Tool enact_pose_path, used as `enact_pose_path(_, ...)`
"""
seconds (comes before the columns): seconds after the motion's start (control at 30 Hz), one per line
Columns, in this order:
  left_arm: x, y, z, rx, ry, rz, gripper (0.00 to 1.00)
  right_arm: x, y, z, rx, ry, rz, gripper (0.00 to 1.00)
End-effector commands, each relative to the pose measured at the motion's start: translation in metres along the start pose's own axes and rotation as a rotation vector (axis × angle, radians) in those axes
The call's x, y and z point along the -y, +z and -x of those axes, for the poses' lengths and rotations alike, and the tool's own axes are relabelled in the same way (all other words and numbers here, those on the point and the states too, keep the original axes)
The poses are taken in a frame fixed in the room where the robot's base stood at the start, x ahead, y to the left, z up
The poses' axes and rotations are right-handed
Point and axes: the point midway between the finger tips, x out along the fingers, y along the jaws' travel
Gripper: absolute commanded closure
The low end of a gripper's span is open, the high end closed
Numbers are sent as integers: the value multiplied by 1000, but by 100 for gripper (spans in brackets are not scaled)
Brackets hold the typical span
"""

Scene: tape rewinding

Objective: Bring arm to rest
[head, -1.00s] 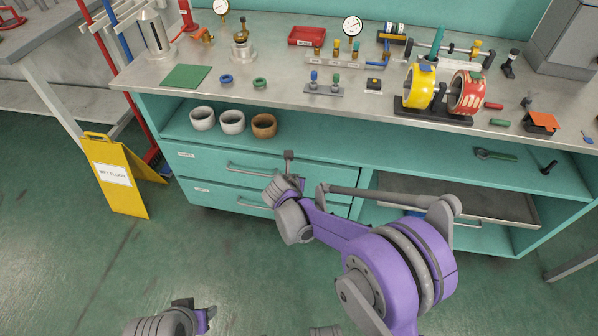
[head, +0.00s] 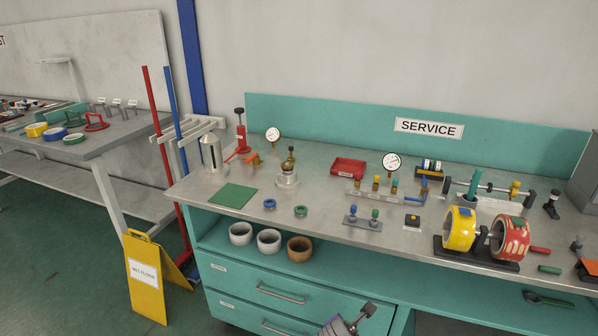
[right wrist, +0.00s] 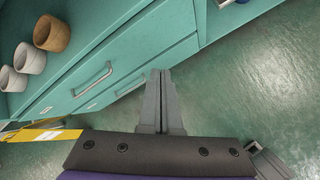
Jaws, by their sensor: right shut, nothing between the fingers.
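My right gripper (right wrist: 161,100) is shut and empty in the right wrist view, with its two grey fingers together. It is low in front of the teal bench drawers (right wrist: 125,60), apart from them as far as I can tell. In the head view only its tip end (head: 368,309) shows at the bottom edge, in front of the drawers (head: 285,298). My left gripper is not in view.
The teal service bench (head: 330,222) holds a yellow tape roll (head: 459,229), a red roll (head: 510,237), gauges and small parts. Three cups stand on its shelf. A yellow wet floor sign (head: 145,280) stands left of the bench. Green floor is open in front.

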Motion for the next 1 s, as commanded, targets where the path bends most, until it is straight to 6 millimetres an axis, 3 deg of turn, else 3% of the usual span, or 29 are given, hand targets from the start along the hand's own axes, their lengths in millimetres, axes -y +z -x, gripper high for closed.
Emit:
enact_pose_path(0.03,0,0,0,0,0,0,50,22,8,17,-21,-24,-164,100)
enact_pose_path(0.13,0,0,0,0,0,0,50,61,13,45,-63,-76,-519,100)
enact_pose_path(0.3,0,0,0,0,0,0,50,125,5,89,-108,-181,-1110,100)
enact_pose_path(0.6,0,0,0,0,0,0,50,199,-28,135,-122,-352,-1865,100)
enact_pose_path(0.77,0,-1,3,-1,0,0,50,225,-45,151,-112,-434,-2163,100)
enact_pose_path(0.8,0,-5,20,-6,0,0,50,217,-35,165,-117,-424,-2150,100)
enact_pose_path(1.0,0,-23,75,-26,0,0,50,197,-7,211,-129,-400,-2147,100)
